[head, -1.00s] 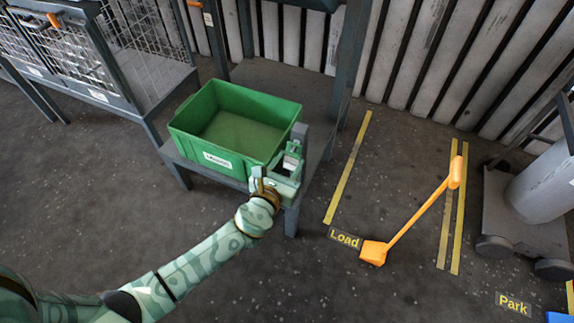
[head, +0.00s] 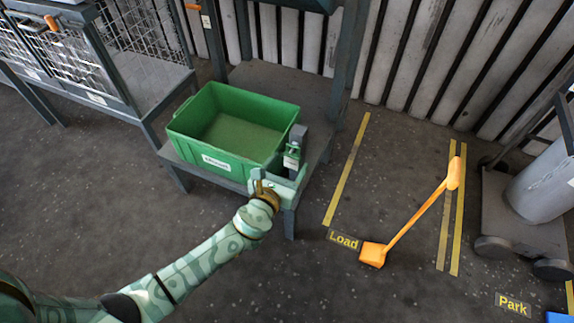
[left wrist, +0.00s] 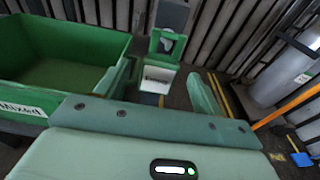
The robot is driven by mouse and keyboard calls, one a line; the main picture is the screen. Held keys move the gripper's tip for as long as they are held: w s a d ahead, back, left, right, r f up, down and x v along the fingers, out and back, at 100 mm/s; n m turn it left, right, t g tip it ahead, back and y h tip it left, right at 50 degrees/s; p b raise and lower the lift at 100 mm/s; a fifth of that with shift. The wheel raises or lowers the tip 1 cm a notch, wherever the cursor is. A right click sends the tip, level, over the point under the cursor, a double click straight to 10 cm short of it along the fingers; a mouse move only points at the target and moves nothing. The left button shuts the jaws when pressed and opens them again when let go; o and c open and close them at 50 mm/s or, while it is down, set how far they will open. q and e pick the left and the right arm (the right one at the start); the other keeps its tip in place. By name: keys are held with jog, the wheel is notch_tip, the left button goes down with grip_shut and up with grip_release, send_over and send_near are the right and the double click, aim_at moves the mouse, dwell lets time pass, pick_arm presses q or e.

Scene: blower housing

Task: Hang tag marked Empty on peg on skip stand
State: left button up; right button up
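The tag (head: 291,162) is a small white plate with dark lettering too small to read, below a green upper part. It hangs upright at the grey post (head: 298,135) on the stand's front right corner. In the left wrist view the tag (left wrist: 158,78) is straight ahead, below the grey post (left wrist: 172,14). The peg itself is hidden or too small to make out. My left gripper (head: 285,178) is just in front of and below the tag. Its fingers are spread to either side, apart from the tag, and it looks empty. My right gripper is out of view.
A green crate (head: 183,128) with a white label sits on the grey stand (head: 177,160), left of the post. Wire cages (head: 150,75) stand to the left.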

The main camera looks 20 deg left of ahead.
pick_arm(q)
jog(key=shift+s, duration=0.25)
jog(key=s+r+p, duration=0.2)
jog(key=s, duration=1.4)
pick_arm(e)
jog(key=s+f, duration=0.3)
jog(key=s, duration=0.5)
pick_arm(q)
jog(key=s+a+f+n+g+y+p, duration=0.1)
jog(key=s+a+f+n+g+p, duration=0.45)
jog(key=s+n, duration=0.4)
jog(key=s+a+f+n+g+y+p, duration=0.1)
jog(key=s+a+f+n+g+p, duration=0.1)
jog(key=s+f+n+g+p, duration=0.55)
jog(key=s+n+g+h+p, duration=0.1)
jog(key=s+n+p, duration=0.8)
jog(key=s, duration=2.1)
jog(key=n+g, duration=0.2)
jog(key=n, duration=0.4)
jog(key=shift+n, duration=0.4)
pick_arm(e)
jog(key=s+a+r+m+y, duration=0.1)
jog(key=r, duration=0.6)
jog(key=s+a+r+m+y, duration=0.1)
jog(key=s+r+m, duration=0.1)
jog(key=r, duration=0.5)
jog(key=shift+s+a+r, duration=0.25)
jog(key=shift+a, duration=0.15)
